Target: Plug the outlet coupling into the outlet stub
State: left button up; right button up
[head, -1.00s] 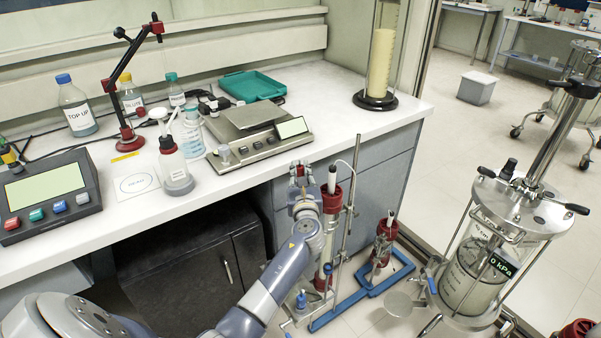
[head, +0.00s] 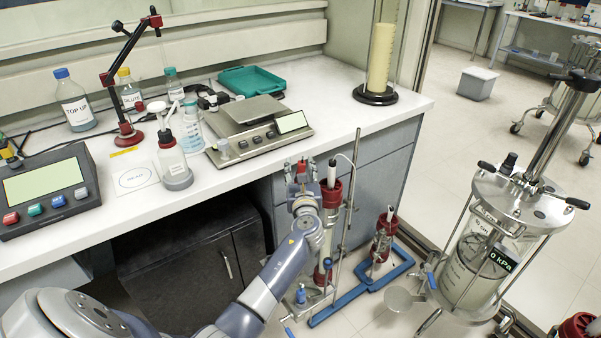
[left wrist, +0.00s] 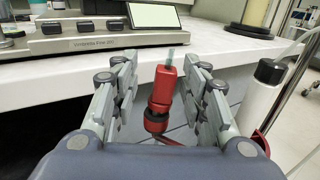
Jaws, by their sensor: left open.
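My left gripper (head: 302,172) is in front of the bench's front edge, beside the tall red-capped column (head: 331,194). In the left wrist view its fingers (left wrist: 161,95) are open, one on each side of a red coupling-like fitting (left wrist: 162,86). That fitting has a short clear tube on top and a black ring lower down. Gaps show between it and both fingers. I cannot tell whether it is the outlet coupling or the outlet stub. My right gripper is not in view.
A balance (head: 258,132) stands on the white bench (head: 345,118) above the gripper. A metal rod (head: 349,190) rises beside the column. A smaller red-capped column (head: 384,232) and a blue stand base (head: 362,290) are on the floor. A steel-lidded vessel (head: 500,215) stands right.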

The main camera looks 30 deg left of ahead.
pick_arm(q)
jog(key=v, duration=1.2)
